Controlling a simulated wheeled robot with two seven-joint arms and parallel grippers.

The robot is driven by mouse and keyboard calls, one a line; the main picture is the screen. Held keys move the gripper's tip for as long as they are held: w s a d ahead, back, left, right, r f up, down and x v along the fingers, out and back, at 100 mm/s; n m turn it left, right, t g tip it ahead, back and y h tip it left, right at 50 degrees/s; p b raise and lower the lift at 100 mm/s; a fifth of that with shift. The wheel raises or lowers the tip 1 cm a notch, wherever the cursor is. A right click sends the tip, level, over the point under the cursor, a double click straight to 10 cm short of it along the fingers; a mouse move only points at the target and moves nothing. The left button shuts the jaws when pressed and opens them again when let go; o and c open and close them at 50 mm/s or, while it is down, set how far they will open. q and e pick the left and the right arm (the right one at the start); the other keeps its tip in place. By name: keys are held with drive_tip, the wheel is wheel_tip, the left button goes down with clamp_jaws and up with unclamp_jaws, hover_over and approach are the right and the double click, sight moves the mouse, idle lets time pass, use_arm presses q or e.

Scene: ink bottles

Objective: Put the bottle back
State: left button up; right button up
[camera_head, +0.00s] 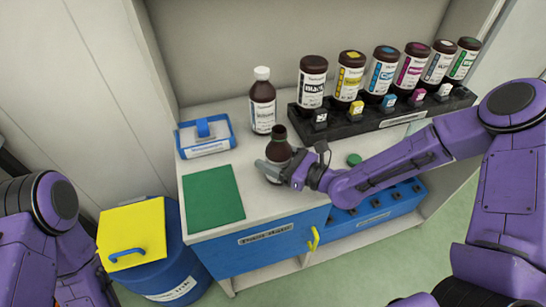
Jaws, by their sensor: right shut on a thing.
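A dark brown bottle (279,145) with no light cap on it stands about upright at the counter's middle. My right gripper (270,172) is shut on its lower part, coming in from the right; whether the base touches the counter is hard to tell. Another brown bottle with a white cap and white label (262,105) stands just behind it. A black rack (345,127) at the back right holds several brown bottles with coloured labels. My left arm shows at the lower left, but its gripper is out of view.
A blue tray (206,138) and green mat (214,197) lie on the counter's left. A small green round piece (354,159) lies near my right forearm. A blue drawer (262,246) is below. A blue bin with a yellow lid (133,235) stands at left.

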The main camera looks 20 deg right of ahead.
drive_tip(key=shift+s+r, duration=0.1)
drive_tip(key=o, duration=1.2)
drive_tip(key=shift+f, duration=0.2)
drive_tip(key=shift+r, duration=0.3)
drive_tip(key=p+v, duration=0.1)
drive_tip(key=v, duration=1)
drive_tip(key=shift+s+d, duration=0.35)
drive_tip(key=shift+d, duration=0.05)
